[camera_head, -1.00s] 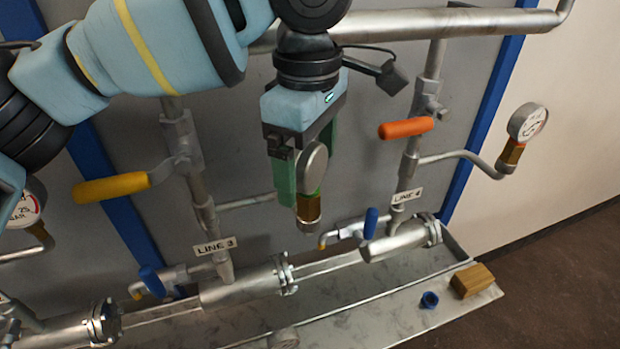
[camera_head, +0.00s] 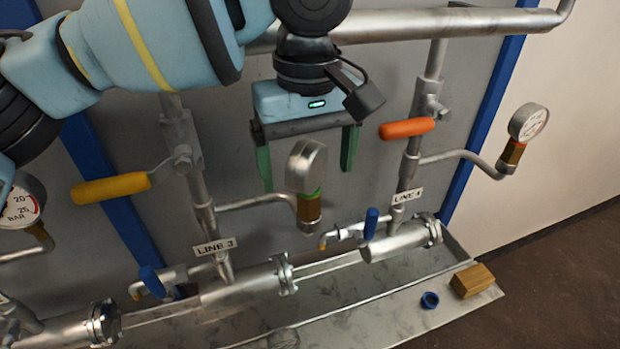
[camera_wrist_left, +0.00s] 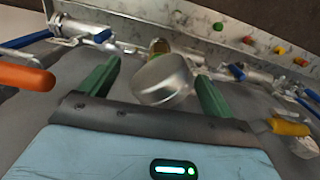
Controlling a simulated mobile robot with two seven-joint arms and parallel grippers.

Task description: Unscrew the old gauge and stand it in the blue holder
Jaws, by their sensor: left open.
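A silver round gauge (camera_head: 306,168) with a brass fitting (camera_head: 309,207) stands on the bent pipe of LINE 3, its face turned away. I cannot tell how far it is screwed in. My left gripper (camera_head: 306,178) is open, with one green finger on each side of the gauge and visible gaps to it. In the left wrist view the gauge (camera_wrist_left: 160,80) sits between the spread fingers of the gripper (camera_wrist_left: 158,70). A small blue ring-shaped holder (camera_head: 430,300) sits on the metal ledge at lower right and looks empty. My right gripper is not in view.
A wooden block (camera_head: 472,280) lies beside the holder. Other gauges stand at right (camera_head: 528,122) and far left (camera_head: 22,203). An orange handle (camera_head: 406,128) and a yellow handle (camera_head: 112,188) flank the gripper. Flanged pipes run along the metal tray below.

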